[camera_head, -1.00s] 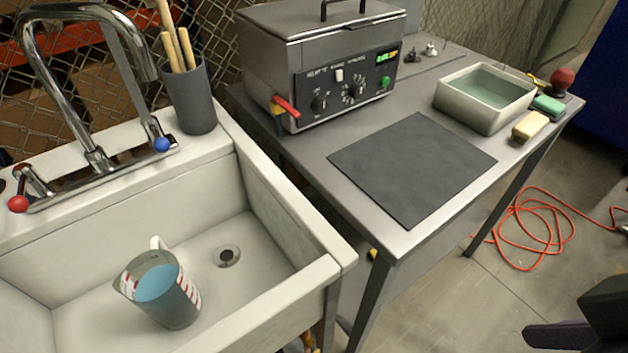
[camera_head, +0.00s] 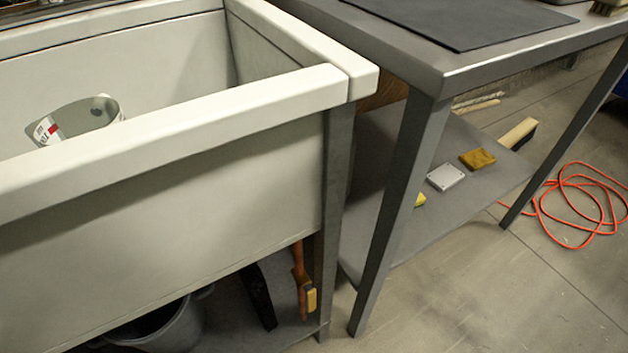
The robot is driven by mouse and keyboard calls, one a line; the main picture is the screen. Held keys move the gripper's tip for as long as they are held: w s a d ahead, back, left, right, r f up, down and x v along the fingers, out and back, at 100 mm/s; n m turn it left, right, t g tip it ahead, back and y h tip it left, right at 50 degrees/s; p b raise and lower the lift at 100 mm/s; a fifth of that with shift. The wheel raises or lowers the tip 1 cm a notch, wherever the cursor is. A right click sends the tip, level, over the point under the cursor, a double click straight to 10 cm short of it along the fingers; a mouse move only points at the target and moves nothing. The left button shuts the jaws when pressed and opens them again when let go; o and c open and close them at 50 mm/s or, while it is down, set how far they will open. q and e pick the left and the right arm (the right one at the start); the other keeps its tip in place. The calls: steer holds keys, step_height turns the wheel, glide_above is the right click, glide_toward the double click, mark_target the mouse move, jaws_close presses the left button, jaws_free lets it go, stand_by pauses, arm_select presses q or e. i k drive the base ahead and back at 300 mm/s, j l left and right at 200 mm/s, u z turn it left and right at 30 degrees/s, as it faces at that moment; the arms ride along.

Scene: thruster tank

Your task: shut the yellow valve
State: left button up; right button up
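No valve can be made out for certain in the current head view. A small yellow piece (camera_head: 311,299) sits beside an orange-brown upright part (camera_head: 299,280) under the sink, near its right front leg. It is too small to tell whether this is a valve handle. The heated tank, with a red lever and a bit of yellow at its lower left corner a second ago, is out of view now. Neither of my grippers is in view.
A grey bucket (camera_head: 170,325) stands below. The steel table's lower shelf (camera_head: 400,240) holds several small blocks. An orange cable (camera_head: 575,215) lies on the floor at the right.

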mark_target(310, 292)
steer(key=k+l+u, duration=0.35)
steer(key=l+u, duration=0.15)
steer(key=i+l, duration=0.1)
steer(key=i, duration=0.25)
steer(key=k, duration=0.75)
